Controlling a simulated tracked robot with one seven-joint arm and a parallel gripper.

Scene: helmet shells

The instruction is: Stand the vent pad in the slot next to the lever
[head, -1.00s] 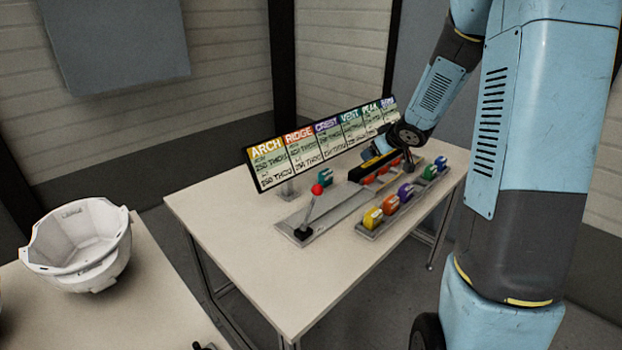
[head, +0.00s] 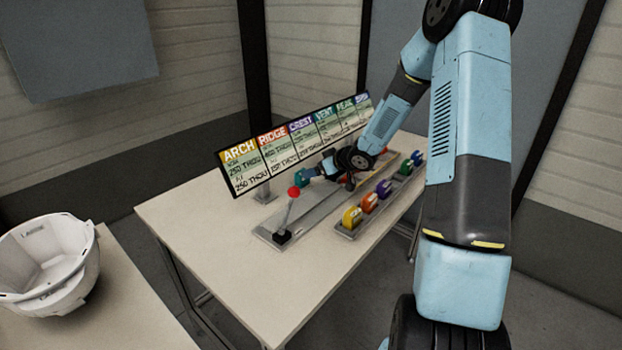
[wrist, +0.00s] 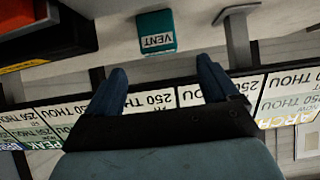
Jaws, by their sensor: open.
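The teal vent pad (wrist: 156,32), labelled VENT, stands on the table just beyond my fingertips in the wrist view. In the head view the pad (head: 299,177) shows behind the lever, below the sign board. My gripper (wrist: 161,66) is open and empty, its two dark blue fingers apart with the pad ahead between them. In the head view my gripper (head: 314,173) is low over the table, just right of the pad. The lever (head: 288,214) has a red knob and leans upward from a black base on a grey fixture (head: 307,217). The slot beside it cannot be made out.
A sign board (head: 290,145) stands behind the fixture, close to my gripper. A rack (head: 345,233) holds several coloured pads in front. The near left of the table (head: 220,245) is clear. A white helmet shell (head: 45,265) sits on another table.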

